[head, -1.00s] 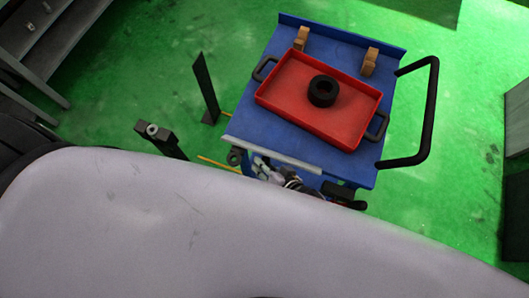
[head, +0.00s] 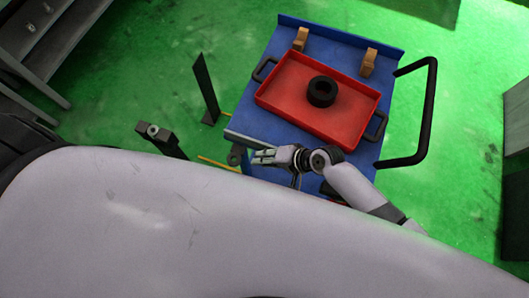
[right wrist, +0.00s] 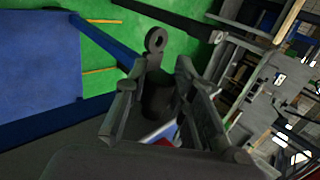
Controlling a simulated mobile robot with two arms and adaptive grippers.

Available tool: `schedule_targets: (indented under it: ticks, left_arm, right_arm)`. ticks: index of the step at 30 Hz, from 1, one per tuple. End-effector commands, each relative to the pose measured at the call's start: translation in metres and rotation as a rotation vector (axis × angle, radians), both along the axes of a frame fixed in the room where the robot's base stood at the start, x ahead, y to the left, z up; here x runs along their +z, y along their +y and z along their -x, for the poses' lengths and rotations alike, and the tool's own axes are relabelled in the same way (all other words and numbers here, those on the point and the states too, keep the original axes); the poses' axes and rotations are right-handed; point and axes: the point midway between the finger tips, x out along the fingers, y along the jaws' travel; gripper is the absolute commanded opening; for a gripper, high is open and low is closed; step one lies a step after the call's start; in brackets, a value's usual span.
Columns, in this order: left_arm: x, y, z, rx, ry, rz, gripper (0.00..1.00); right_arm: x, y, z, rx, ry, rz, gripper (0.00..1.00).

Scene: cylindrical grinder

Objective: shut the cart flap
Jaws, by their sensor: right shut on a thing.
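The cart (head: 350,50) has a blue top. A pale strip (head: 245,138) runs along its near edge, partly covered by my right gripper; I cannot tell whether it belongs to the flap. My right gripper (head: 262,157) is at that near edge, its fingers pointing left. A dark ring-ended piece (head: 236,157) is just beyond the fingertips. In the right wrist view, my right gripper (right wrist: 155,92) is closed around a dark part (right wrist: 158,98), and the ring end (right wrist: 155,40) rises behind it. The flap itself is not clearly visible. My left gripper is out of view.
A red tray (head: 275,98) holding a black ring (head: 322,91) lies on the cart. A black push handle (head: 431,110) juts out at right. A black post (head: 205,85) and a dark bracket (head: 155,133) stand at left.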

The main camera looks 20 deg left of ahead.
Motion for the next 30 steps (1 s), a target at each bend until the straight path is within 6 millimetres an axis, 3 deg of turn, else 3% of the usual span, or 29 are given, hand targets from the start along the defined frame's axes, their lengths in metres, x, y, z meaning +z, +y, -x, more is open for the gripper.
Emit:
schedule_targets:
  ticks: [14, 15, 24, 30]
  left_arm:
    - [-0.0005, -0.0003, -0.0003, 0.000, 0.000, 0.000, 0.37]
    - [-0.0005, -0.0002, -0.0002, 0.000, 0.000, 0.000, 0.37]
    - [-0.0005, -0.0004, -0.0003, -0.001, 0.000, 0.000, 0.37]
    - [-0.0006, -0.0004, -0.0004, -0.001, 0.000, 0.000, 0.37]
  right_arm:
    - [0.0008, -0.0004, -0.0015, -0.004, 0.017, -0.001, 0.00]
    - [0.0008, -0.0004, -0.0015, -0.004, 0.017, -0.001, 0.24]
    - [0.0007, -0.0002, -0.0011, -0.002, 0.015, 0.000, 0.44]
    - [0.0006, -0.0002, -0.0008, -0.001, 0.016, 0.000, 0.44]
